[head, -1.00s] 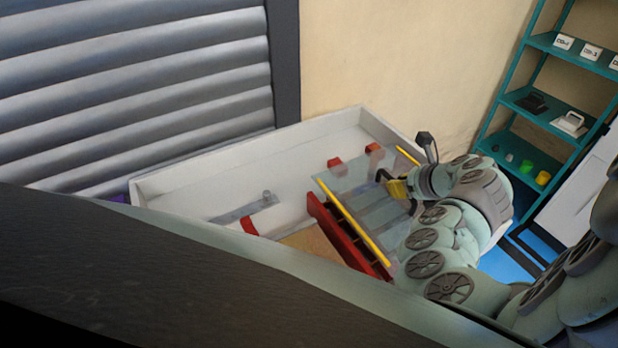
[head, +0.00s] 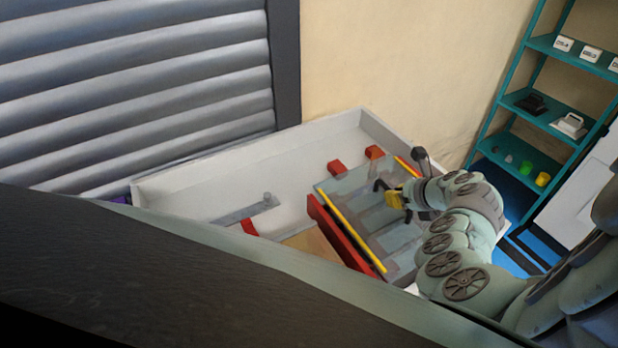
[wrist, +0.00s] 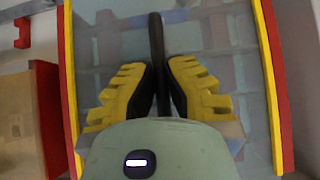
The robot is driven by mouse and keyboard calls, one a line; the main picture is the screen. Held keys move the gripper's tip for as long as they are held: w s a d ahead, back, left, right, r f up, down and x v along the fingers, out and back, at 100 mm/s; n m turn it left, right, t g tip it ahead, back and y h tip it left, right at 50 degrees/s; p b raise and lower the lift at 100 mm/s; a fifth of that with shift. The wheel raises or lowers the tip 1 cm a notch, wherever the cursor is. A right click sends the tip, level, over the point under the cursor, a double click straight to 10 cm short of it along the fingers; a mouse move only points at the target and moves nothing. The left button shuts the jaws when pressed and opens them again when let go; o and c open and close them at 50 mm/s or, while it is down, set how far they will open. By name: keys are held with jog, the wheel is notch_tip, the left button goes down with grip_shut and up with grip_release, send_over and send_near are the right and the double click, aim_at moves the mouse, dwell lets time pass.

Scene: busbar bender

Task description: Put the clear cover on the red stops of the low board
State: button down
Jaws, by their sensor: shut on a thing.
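The clear cover (head: 372,228) is a see-through pane with a yellow strip along two opposite edges and a black handle (wrist: 157,45). My gripper (head: 388,197) is shut on this handle; its yellow fingers (wrist: 160,88) press it from both sides in the wrist view. The cover lies over grey bars of the low board. A long red stop (head: 338,236) runs close beside its left yellow strip, and red shows along both outer sides in the wrist view. Two red blocks (head: 335,166) (head: 374,153) stand beyond its far edge. I cannot tell whether the cover touches the stops.
The white tray-like wall (head: 250,158) surrounds the board. A grey bar (head: 245,210) and a tan block (head: 312,246) lie left of the cover. A teal shelf (head: 540,105) with small items stands at the right, and a grey shutter (head: 130,90) at the back left.

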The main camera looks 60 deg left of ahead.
jog(key=shift+f, duration=0.15)
jog(key=shift+f, duration=0.15)
jog(key=c, duration=1.1)
grip_release()
jog(key=shift+c, duration=0.2)
jog(key=shift+r, duration=0.35)
jog(key=shift+d+r, duration=0.2)
jog(key=shift+r, duration=0.15)
jog(key=shift+v, duration=1.05)
jog(key=b+v, duration=0.1)
jog(key=v, duration=0.8)
